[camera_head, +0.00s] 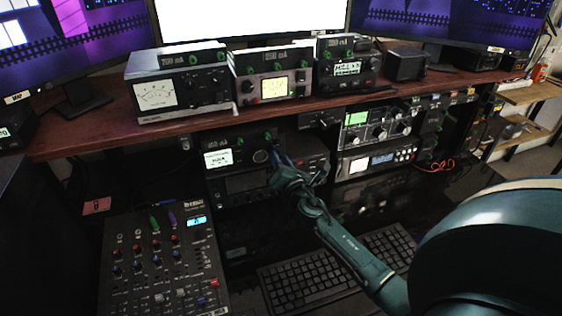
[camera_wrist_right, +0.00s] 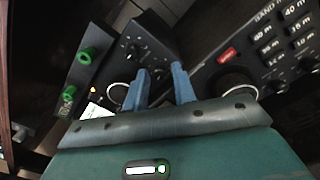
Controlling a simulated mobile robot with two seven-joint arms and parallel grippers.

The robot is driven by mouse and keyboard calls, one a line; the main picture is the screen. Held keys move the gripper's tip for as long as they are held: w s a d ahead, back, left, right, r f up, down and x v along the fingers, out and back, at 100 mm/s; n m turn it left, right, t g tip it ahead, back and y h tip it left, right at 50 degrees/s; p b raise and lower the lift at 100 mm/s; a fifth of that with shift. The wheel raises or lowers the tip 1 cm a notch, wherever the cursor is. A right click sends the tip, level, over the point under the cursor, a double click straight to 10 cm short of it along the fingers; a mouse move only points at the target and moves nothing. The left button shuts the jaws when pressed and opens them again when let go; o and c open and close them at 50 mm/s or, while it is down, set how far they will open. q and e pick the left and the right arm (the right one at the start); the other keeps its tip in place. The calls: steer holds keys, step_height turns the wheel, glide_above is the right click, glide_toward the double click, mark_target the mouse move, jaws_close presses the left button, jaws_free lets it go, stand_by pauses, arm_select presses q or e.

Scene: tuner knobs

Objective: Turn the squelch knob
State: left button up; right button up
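No label in view lets me tell which knob is the squelch knob. My right gripper (camera_head: 277,158) reaches the front of the radio with the lit display (camera_head: 218,159), just right of its round knob (camera_head: 260,156). In the right wrist view, its two blue fingers (camera_wrist_right: 160,84) stand apart with nothing seen held between them. Beyond the fingertips is a dark panel (camera_wrist_right: 146,40) with small knobs. A pale-ringed knob (camera_wrist_right: 118,94) is partly hidden beside the left finger. Two green knobs (camera_wrist_right: 87,56) are farther left. My left gripper is not in view.
A wooden shelf (camera_head: 110,137) above carries several meters and radios. A radio with a green display (camera_head: 357,118) stands to the right. Another panel with a red button (camera_wrist_right: 227,55) is close right of the fingers.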

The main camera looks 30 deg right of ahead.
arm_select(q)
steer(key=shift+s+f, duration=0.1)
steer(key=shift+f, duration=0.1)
arm_select(e)
steer(key=shift+o, duration=0.7)
arm_select(q)
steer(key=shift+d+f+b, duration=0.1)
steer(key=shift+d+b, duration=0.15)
steer(key=shift+b, duration=0.4)
arm_select(e)
steer(key=v, duration=1.3)
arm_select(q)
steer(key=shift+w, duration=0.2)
arm_select(e)
steer(key=shift+s, duration=0.1)
steer(key=shift+f, duration=0.1)
stand_by(0.4)
